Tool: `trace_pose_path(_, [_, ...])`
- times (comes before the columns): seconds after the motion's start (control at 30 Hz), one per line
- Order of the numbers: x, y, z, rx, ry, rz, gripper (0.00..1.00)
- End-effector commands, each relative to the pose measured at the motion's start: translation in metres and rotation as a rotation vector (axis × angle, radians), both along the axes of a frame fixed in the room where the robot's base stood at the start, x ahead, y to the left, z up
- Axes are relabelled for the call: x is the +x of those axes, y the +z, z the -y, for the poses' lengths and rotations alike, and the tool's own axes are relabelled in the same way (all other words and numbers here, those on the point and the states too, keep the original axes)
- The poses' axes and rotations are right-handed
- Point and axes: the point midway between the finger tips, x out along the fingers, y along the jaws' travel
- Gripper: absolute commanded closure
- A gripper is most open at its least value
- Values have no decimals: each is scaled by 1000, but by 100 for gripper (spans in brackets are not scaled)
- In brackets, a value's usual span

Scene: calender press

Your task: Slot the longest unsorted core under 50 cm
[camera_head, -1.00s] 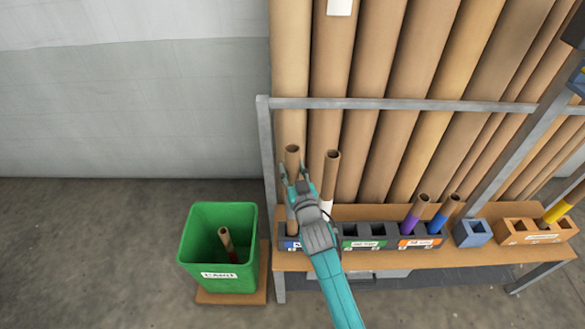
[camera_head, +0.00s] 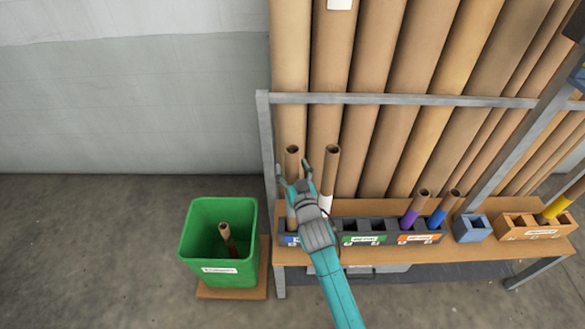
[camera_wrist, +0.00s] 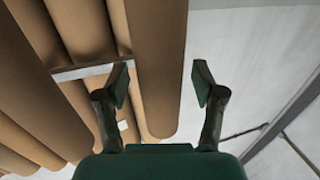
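My gripper (camera_head: 294,172) is open, with a gap between its fingers in the wrist view (camera_wrist: 161,85). In the head view it is in front of a brown core (camera_head: 292,154) standing in the blue-labelled part of the dark slotted rack (camera_head: 350,226). The lower part of that core is mostly hidden by my gripper. A second brown core with a white band (camera_head: 331,165) stands just right of it. A purple-banded core (camera_head: 415,208) and a blue-banded core (camera_head: 444,208) lean in the orange-labelled part. A yellow-banded core (camera_head: 557,207) leans at the brown slotted box (camera_head: 510,234).
A small blue box (camera_head: 472,228) sits on the bench (camera_head: 400,257). A grey rail (camera_head: 400,100) and large tubes (camera_head: 360,100) stand behind the rack.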

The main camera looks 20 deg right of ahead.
Motion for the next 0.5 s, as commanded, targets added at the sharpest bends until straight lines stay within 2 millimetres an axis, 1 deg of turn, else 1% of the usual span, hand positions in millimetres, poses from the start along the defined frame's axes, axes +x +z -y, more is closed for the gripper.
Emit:
trace_pose_path(0.23, [0, -1, 0, 0, 0, -1, 29])
trace_pose_path(0.33, [-3, -1, 0, 0, 0, -1, 29])
trace_pose_path(0.43, [-12, -1, -1, 0, 0, -2, 29])
trace_pose_path(0.5, [-22, -1, -1, -1, 0, -2, 29])
